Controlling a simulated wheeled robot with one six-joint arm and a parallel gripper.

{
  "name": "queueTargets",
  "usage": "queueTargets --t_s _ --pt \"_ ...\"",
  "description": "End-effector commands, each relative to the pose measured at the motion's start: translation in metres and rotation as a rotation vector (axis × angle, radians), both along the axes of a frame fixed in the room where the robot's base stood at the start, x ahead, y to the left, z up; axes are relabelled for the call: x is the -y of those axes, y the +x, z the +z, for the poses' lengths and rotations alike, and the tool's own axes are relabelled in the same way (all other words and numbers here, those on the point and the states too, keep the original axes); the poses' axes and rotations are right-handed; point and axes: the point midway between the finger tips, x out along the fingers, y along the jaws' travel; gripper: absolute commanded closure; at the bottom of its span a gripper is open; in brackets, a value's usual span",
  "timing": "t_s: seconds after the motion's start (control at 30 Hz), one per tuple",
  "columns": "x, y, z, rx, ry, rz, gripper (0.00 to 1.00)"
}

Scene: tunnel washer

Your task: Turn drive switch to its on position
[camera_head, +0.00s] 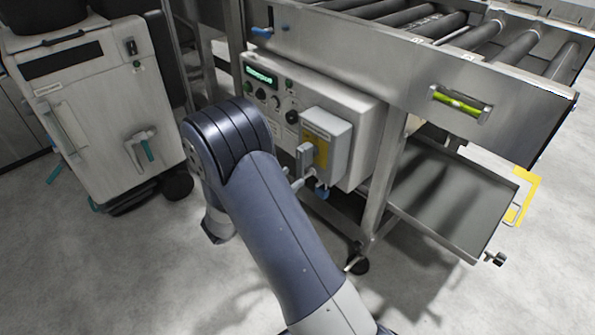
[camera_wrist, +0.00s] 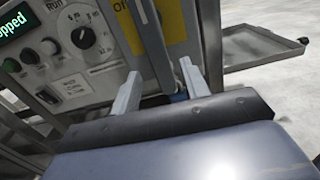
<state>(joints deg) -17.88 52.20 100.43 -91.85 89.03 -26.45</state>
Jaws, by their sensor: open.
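The drive switch appears to be the grey box (camera_head: 327,137) with a yellow label and a grey lever (camera_head: 305,158) on its front, mounted on the control panel (camera_head: 362,110). The lever points roughly upright. In the wrist view, the box (camera_wrist: 172,25) stands just beyond my gripper (camera_wrist: 161,69), and its yellow label shows partly cut-off lettering. In the head view, my arm hides most of the gripper.
The panel has a green display (camera_wrist: 14,20), ending in "opped", and a rotary knob (camera_wrist: 84,38). A blue-handled valve (camera_head: 322,192) hangs below the box. A metal tray (camera_head: 440,195) juts out right under the roller conveyor (camera_head: 490,40). A white cabinet (camera_head: 95,120) stands left.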

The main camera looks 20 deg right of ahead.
Motion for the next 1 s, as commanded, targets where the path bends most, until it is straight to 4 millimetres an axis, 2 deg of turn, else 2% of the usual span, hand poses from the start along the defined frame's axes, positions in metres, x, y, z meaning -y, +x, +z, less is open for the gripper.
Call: queueTargets --t_s 0.03,0.2,0.4,0.8,1.0 --pt "-0.011 -0.003 0.002 -0.002 0.0 0.006 0.56" --pt "-0.038 -0.014 0.002 -0.002 0.0 0.004 0.56" --pt "-0.057 -0.02 0.001 0.0 0.0 0.002 0.56" --pt "-0.059 -0.022 0.0 0.0 0.001 0.0 0.56" --pt "-0.046 -0.017 -0.001 0.0 0.0 -0.003 0.56"
